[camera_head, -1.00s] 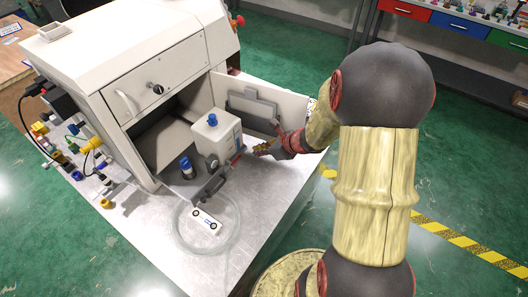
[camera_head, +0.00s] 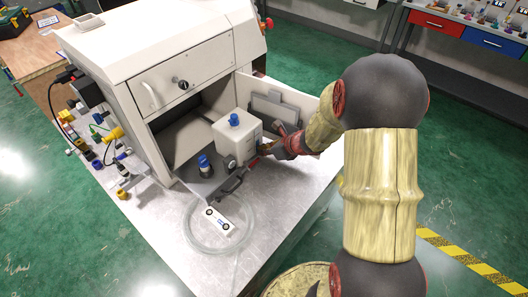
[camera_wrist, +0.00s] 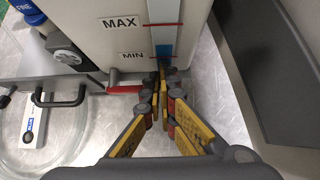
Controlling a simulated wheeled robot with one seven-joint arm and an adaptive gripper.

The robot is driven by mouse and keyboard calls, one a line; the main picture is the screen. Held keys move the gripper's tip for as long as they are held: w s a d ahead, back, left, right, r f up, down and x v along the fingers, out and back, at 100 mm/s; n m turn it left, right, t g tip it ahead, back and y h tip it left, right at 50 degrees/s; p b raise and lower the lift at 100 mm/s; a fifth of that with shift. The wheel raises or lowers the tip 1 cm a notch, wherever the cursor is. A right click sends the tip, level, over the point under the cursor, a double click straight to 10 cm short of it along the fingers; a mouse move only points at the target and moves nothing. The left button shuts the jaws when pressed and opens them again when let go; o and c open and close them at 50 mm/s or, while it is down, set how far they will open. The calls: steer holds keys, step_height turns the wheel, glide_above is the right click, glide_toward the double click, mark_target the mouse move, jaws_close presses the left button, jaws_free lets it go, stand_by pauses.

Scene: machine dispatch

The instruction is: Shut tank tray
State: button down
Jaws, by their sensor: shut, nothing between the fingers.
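The tank tray (camera_head: 206,188) sticks out of the open lower bay of the white machine, with a black handle (camera_head: 232,184) at its front; the handle also shows in the wrist view (camera_wrist: 58,96). A white tank (camera_head: 236,142) with a blue cap stands on the tray. Its MAX and MIN marks and blue level strip fill the top of the wrist view (camera_wrist: 110,38). My gripper (camera_wrist: 162,74) is shut and empty, its tips close to the tank's lower front, by a red lever (camera_wrist: 124,89). I cannot tell whether they touch.
The bay's door (camera_head: 288,106) stands open to the right of the tank, close beside my gripper. A blue-capped bottle (camera_head: 205,166) stands on the tray left of the tank.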

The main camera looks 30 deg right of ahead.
steer(key=shift+w, duration=0.15)
steer(key=w+a+p, duration=0.1)
steer(key=w+a, duration=0.2)
steer(key=w, duration=0.4)
steer(key=w+a+p, duration=0.2)
steer(key=w+a, duration=0.1)
steer(key=w, duration=0.5)
steer(key=w+a+p, duration=0.1)
steer(key=w+a, duration=0.2)
steer(key=w, duration=0.5)
steer(key=shift+w+a+p, duration=0.2)
steer(key=shift+a+p, duration=0.1)
steer(key=shift+r, duration=0.1)
